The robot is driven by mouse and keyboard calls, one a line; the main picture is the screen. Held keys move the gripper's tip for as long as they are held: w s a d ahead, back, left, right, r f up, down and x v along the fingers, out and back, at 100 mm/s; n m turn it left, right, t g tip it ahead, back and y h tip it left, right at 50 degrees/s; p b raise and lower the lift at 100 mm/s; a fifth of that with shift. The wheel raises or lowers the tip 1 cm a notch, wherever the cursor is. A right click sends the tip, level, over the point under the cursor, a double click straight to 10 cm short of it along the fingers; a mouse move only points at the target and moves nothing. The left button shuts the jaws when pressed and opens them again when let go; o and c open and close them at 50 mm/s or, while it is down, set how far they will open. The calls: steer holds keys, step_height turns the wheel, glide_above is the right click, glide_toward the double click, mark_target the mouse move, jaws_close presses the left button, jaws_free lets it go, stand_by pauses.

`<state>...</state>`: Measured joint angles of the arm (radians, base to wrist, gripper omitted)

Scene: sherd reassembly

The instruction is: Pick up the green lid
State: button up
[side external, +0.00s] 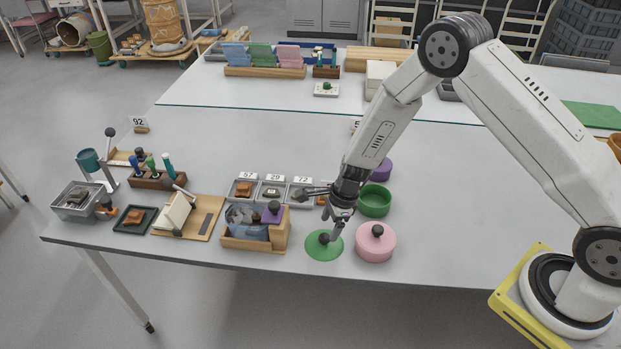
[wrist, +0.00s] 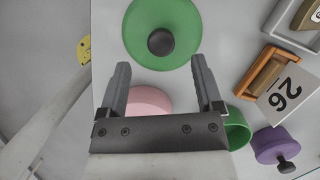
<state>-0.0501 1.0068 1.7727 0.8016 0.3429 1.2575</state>
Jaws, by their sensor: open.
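The green lid (side external: 324,246) is a flat round disc with a dark knob, lying on the table near its front edge. In the wrist view the green lid (wrist: 162,32) is at the top centre, with its knob a little beyond the fingertips. My gripper (side external: 331,236) is right over the lid in the side view. Its two fingers (wrist: 160,62) are apart with nothing between them. I cannot tell from the side view whether a finger touches the knob.
A pink lidded pot (side external: 376,243) stands close to the right of the lid. An open green pot (side external: 375,200) and a purple one (side external: 380,169) stand behind. A wooden box (side external: 254,240) of sherds is at the left, with grey trays (side external: 243,190) behind it.

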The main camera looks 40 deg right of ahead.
mark_target(325, 236)
steer(key=shift+f, duration=0.1)
steer(key=shift+x, duration=2.5)
steer(key=shift+w, duration=0.1)
jaws_close()
